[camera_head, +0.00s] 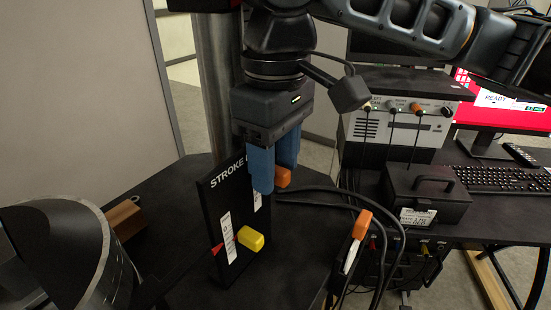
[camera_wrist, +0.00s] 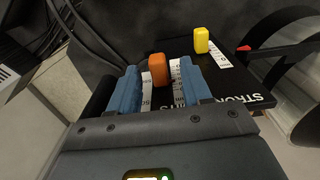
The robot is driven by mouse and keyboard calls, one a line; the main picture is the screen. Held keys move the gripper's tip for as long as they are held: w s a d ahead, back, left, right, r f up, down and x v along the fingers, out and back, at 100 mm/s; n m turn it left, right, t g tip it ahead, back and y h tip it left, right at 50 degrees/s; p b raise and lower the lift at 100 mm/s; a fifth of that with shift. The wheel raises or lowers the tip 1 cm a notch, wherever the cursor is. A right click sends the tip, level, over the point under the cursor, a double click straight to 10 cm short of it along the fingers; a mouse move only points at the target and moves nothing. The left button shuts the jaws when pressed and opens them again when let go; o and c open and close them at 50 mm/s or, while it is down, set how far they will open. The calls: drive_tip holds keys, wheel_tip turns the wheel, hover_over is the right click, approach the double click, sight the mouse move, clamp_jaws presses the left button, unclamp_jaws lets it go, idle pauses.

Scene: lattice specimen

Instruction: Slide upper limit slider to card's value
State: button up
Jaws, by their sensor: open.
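A black upright panel (camera_head: 207,193) marked "STROKE" carries two sliders with white scale strips. The orange slider knob (camera_head: 284,178) is on the far side, and the yellow slider knob (camera_head: 250,238) is on the near side, lower in the picture. My gripper (camera_head: 274,184) with blue fingers is open at the orange knob. In the wrist view the orange knob (camera_wrist: 158,69) sits between the open fingertips (camera_wrist: 159,80), with a gap visible on each side. The yellow knob (camera_wrist: 201,40) stands beyond, apart from them. I cannot read the scale values or make out the card's value.
A red pointer (camera_head: 217,248) is beside the yellow slider's scale. A grey cylinder (camera_head: 55,250) stands at the left front. Black cables (camera_head: 325,193) curve right of the panel. A black labelled box (camera_head: 428,195) and a keyboard (camera_head: 503,179) are at right.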

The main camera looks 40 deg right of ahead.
sight(276, 168)
drive_tip(key=shift+r, duration=0.1)
wheel_tip(276, 168, up, 6)
drive_tip(key=p, duration=0.6)
idle(0.4)
wheel_tip(276, 168, up, 8)
drive_tip(key=shift+f+b, duration=0.2)
drive_tip(key=shift+b, duration=0.1)
idle(1.2)
